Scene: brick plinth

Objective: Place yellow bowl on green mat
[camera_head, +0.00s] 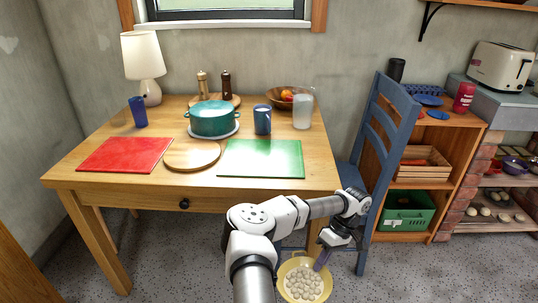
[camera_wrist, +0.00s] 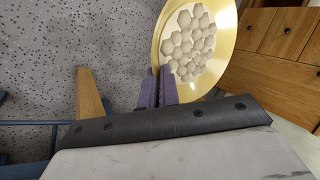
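The yellow bowl (camera_head: 281,276) holds many pale round pieces and is at the bottom of the head view, in front of the table. My gripper (camera_head: 321,260) is at the bowl's right rim there. In the wrist view the bowl (camera_wrist: 222,73) fills the top, and the purple fingers of my gripper (camera_wrist: 158,76) are close together on its near rim. The bowl hangs in the gripper above the floor; its underside is hidden. The green mat (camera_head: 262,158) lies bare at the table's front right.
On the table (camera_head: 120,185), a red mat (camera_head: 124,154) and a round board (camera_head: 192,154) lie left of the green mat. A teal pot (camera_head: 213,120), blue mug (camera_head: 262,120) and glass (camera_head: 302,112) stand behind. A blue chair (camera_head: 385,130) stands at the table's right.

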